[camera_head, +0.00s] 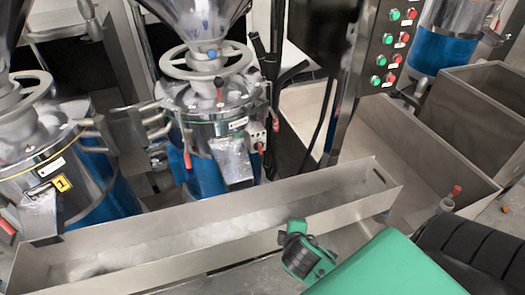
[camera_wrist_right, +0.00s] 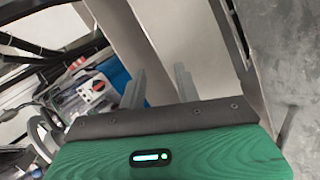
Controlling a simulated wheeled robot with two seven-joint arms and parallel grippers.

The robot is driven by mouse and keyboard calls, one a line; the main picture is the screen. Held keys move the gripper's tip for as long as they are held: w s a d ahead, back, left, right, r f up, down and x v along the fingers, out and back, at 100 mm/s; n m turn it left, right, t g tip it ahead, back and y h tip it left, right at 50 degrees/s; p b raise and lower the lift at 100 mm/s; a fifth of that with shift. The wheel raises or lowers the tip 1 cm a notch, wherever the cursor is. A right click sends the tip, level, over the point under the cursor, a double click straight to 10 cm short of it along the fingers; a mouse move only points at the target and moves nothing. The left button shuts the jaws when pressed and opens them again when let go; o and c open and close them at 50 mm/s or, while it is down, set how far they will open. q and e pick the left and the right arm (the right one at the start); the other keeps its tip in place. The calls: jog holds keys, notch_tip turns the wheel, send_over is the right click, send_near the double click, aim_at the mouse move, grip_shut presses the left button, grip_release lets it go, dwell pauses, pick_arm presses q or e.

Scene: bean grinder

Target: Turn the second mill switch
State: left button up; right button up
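The second mill (camera_head: 205,110) stands at the centre of the head view, with a steel body, a blue lower part and a handwheel on top. In the right wrist view a light box with a red knob (camera_wrist_right: 97,87), which looks like a switch, lies left of my fingers and apart from them. My right gripper (camera_wrist_right: 162,82) has its two grey fingers apart with nothing between them. Its green housing shows in the right wrist view, and a green part of my right arm (camera_head: 395,270) fills the lower right of the head view. The left gripper is not in view.
A long steel trough (camera_head: 225,227) runs in front of the mills. The first mill (camera_head: 60,165) stands at left. A panel with several green and red buttons (camera_head: 395,42) rises behind, near a steel bin (camera_head: 405,140). A red-capped item (camera_head: 449,198) stands near my arm.

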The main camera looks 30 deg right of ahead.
jog(key=w+d+r+n+t+h, duration=0.2)
jog(key=w+d+r+n+t, duration=0.15)
jog(key=w+n, duration=0.4)
jog(key=n+t+y, duration=0.3)
jog(key=n+t, duration=0.3)
jog(key=n, duration=1)
send_near(261, 147)
jog(key=p+x, duration=0.1)
jog(key=x, duration=0.7)
jog(key=shift+w, duration=0.25)
jog(key=shift+c, duration=0.2)
grip_shut()
